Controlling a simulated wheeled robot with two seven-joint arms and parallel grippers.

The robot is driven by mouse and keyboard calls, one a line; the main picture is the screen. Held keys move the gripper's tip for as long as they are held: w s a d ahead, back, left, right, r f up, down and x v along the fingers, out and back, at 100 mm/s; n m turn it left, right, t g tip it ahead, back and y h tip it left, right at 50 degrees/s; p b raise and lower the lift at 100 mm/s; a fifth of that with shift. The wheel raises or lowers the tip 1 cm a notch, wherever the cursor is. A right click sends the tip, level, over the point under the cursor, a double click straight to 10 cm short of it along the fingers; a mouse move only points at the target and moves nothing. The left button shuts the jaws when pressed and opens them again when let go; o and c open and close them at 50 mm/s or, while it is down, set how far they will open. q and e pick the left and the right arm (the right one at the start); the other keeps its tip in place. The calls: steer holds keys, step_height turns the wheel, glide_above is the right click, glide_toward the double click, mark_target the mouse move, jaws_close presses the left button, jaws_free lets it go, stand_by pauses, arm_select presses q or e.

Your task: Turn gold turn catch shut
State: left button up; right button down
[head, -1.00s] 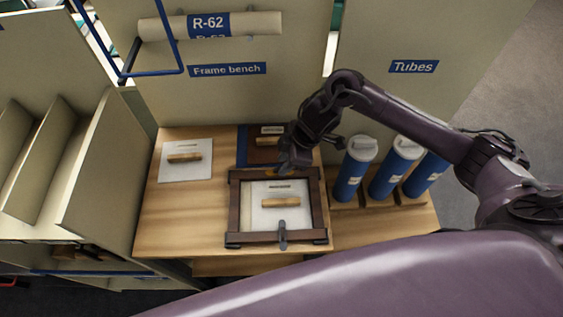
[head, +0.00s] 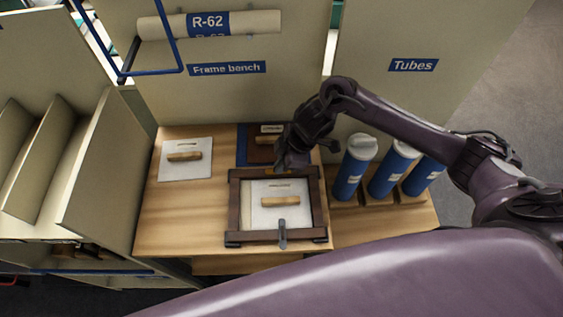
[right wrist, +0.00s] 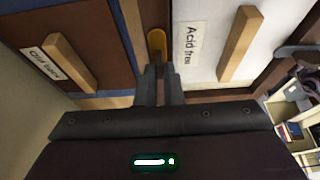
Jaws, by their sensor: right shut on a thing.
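The gold turn catch (right wrist: 157,43) shows in the right wrist view on the dark wooden frame's back rail, its long side running along the rail. My right gripper (right wrist: 159,88) is shut on the near end of the catch; the fingers hide that end. In the head view my right gripper (head: 283,165) is at the back rail of the frame (head: 234,208), which lies on the bench. A grey catch (head: 282,234) crosses the frame's front rail. A white board with a wooden handle (head: 281,202) lies inside the frame. My left gripper is not in view.
A white board (head: 186,172) lies left on the bench (head: 185,225). A brown board (head: 262,152) lies behind the frame, close to my right gripper. Blue tubes (head: 352,172) stand upright to the right. A tall panel rises behind the bench.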

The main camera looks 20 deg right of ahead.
steer(key=shift+w+n, duration=0.1)
steer(key=shift+n, duration=0.2)
steer(key=n+g+b, duration=0.1)
steer(key=n, duration=0.2)
steer(key=shift+w+n+g, duration=0.15)
steer(key=shift+n+g, duration=0.15)
steer(key=n+g, duration=0.1)
steer(key=n, duration=0.1)
steer(key=shift+r+n, duration=0.1)
steer(key=shift+n, duration=0.2)
steer(key=n+g, duration=0.1)
steer(key=n, duration=0.1)
steer(key=n+h+p, duration=0.1)
steer(key=n, duration=0.2)
steer(key=shift+w+a+n+g, duration=0.1)
steer(key=shift+w+n+g, duration=0.1)
steer(key=shift+n+g, duration=0.15)
steer(key=shift+a+n+g+h, duration=0.1)
steer(key=shift+n+g+h, duration=0.3)
steer(key=shift+n, duration=0.75)
steer(key=shift+n+h, duration=0.6)
steer(key=shift+n, duration=0.9)
